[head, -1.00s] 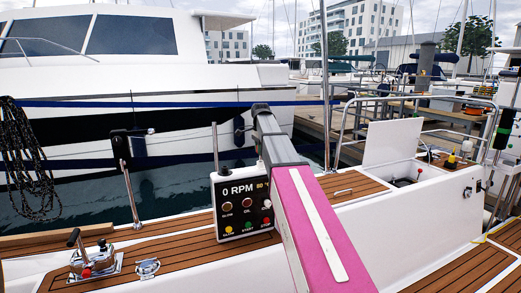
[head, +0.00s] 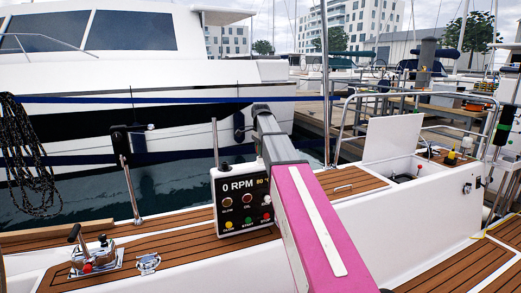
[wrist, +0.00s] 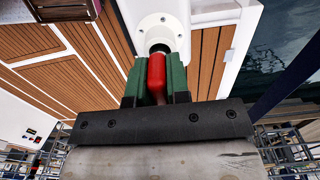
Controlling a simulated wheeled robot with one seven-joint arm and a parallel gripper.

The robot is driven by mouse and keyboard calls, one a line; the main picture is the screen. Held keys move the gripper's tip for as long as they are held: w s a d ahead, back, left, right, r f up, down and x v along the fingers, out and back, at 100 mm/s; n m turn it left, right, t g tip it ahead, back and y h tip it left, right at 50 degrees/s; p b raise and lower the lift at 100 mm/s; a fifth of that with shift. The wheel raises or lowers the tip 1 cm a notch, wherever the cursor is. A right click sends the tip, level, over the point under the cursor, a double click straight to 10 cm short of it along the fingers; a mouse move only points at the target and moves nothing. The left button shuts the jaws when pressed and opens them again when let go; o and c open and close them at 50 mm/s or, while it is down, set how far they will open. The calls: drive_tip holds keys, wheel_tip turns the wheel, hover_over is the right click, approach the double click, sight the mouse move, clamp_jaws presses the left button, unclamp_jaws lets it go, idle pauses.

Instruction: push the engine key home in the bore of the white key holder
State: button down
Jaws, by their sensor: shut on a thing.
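In the wrist view, the red engine key (wrist: 156,80) sits between the green fingers of my gripper (wrist: 158,68), which is shut on it. The white key holder (wrist: 155,22) is straight ahead of the fingertips, with small round screw heads on its face. The front of the key points at the dark bore (wrist: 160,47) at the holder's near edge. The key's tip is hidden there, so I cannot tell how deep it sits. In the head view my pink arm hides the gripper, and I cannot make out the key or holder.
In the head view, a control panel (head: 242,198) reading 0 RPM stands just left of my arm. A chrome lever unit (head: 92,256) and a winch-like fitting (head: 148,264) stand on the teak deck at the left. A white cockpit wall (head: 400,225) runs to the right.

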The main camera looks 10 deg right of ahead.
drive_tip(key=shift+f, duration=0.3)
drive_tip(key=c, duration=1)
unclamp_jaws()
drive_tip(key=shift+r, duration=0.1)
wheel_tip(320, 180, up, 11)
drive_tip(key=shift+f, duration=0.15)
